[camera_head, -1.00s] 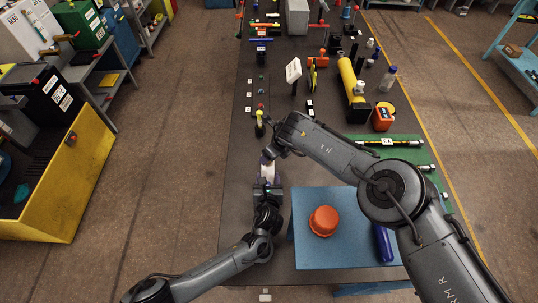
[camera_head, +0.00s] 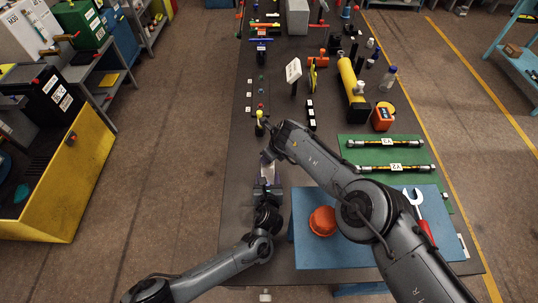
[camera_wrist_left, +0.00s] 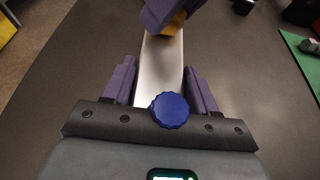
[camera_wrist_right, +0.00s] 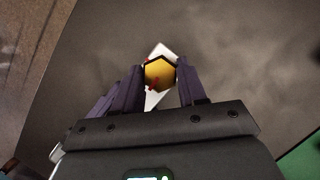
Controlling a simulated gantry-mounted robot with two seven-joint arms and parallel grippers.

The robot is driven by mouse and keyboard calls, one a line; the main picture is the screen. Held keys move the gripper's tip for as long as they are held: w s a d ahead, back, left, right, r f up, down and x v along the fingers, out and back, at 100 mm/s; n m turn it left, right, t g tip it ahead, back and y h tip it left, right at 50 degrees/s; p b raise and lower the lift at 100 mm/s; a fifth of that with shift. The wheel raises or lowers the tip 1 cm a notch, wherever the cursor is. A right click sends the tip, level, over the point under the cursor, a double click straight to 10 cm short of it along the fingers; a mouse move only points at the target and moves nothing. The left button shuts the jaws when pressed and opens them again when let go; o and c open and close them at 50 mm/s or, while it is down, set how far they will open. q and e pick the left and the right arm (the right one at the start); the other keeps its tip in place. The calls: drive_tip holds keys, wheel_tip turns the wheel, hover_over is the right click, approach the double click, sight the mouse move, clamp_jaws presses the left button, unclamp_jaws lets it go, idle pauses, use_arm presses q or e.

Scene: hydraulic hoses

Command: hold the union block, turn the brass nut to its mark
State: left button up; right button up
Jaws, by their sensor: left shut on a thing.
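The union block (camera_wrist_left: 160,70) is a pale silver bar in the left wrist view, between the fingers of my left gripper (camera_wrist_left: 160,88). My left gripper also shows in the head view (camera_head: 268,180), shut on the block (camera_head: 266,170). The brass nut (camera_wrist_right: 160,73) is a yellow hexagon with a red mark on its face, seen in the right wrist view. The fingers of my right gripper (camera_wrist_right: 162,88) stand on either side of it, very near or touching. In the left wrist view the right fingers partly hide the nut (camera_wrist_left: 175,23). The nut's target mark is not clear.
A blue mat (camera_head: 307,250) with an orange-red cap (camera_head: 323,221) and a wrench (camera_head: 418,205) lies to the right. Behind it a green mat (camera_head: 365,155) holds hoses. Several small items stand farther back. The table left of the block is mostly clear.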

drive_tip(key=c, duration=0.5)
drive_tip(key=m, duration=0.2)
drive_tip(key=m+t+h, duration=0.1)
drive_tip(key=m, duration=0.1)
drive_tip(key=shift+s+a+m+h, duration=0.1)
drive_tip(key=shift+a+m+h, duration=0.05)
drive_tip(key=shift+m+h, duration=0.15)
drive_tip(key=shift+c, duration=0.2)
drive_tip(key=o, duration=1.1)
drive_tip(key=shift+r, duration=0.15)
drive_tip(key=shift+s+d+r, duration=0.2)
drive_tip(key=shift+d+r, duration=0.05)
drive_tip(key=shift+r, duration=0.15)
drive_tip(key=v, duration=1.1)
drive_tip(key=shift+a, duration=0.1)
drive_tip(key=shift+f, duration=0.1)
